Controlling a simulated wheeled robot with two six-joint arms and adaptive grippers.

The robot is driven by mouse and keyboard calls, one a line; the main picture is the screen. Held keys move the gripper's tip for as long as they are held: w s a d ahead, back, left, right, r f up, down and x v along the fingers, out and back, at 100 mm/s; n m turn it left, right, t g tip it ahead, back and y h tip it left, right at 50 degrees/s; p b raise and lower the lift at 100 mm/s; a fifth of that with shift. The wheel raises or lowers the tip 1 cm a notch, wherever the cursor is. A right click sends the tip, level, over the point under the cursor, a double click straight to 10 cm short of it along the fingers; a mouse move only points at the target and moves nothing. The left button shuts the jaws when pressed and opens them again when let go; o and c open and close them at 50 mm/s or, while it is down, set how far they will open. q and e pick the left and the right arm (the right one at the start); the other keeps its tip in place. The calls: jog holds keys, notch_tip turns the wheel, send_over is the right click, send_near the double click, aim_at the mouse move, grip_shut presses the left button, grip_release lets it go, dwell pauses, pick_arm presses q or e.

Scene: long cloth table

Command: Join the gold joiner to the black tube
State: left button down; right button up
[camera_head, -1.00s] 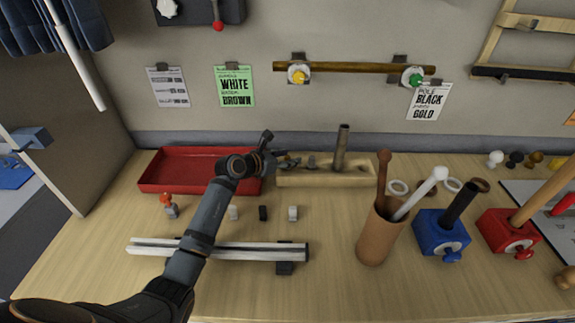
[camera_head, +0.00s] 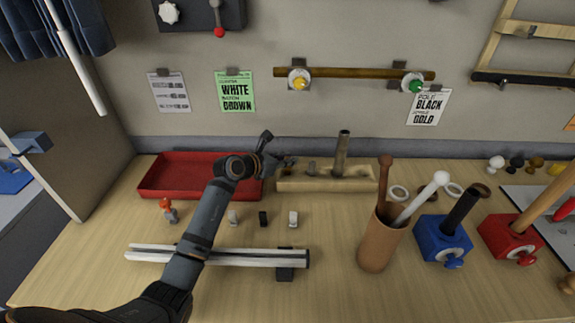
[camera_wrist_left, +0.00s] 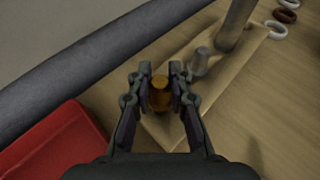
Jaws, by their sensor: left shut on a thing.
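The gold joiner (camera_wrist_left: 160,94) is a short round gold piece between the fingers of my left gripper (camera_wrist_left: 161,88) in the left wrist view. The gripper (camera_head: 282,164) is shut on it at the left end of the pale wooden block (camera_head: 340,184). The joiner's lower part is hidden, so I cannot tell whether it still touches the block. In the head view the fingers and arm hide the joiner. The black tube (camera_head: 461,210) stands tilted in the blue holder (camera_head: 432,238), well to the right of the gripper. My right gripper is not in view.
A red tray (camera_head: 165,185) lies left of the block. A grey post (camera_head: 342,150) rises from the block. A metal rail (camera_head: 150,252) lies in front.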

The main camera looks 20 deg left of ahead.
pick_arm(q)
jog(key=shift+r, duration=0.95)
jog(key=s+d+r+p, duration=0.2)
jog(key=s+r+p, duration=0.2)
jog(key=s+p, duration=0.2)
jog(key=s+d+r+p, duration=0.3)
jog(key=s+r+p, duration=0.2)
jog(key=s+p, duration=0.1)
jog(key=shift+s+d+r, duration=0.25)
jog(key=shift+s+d, duration=0.05)
jog(key=shift+s, duration=0.15)
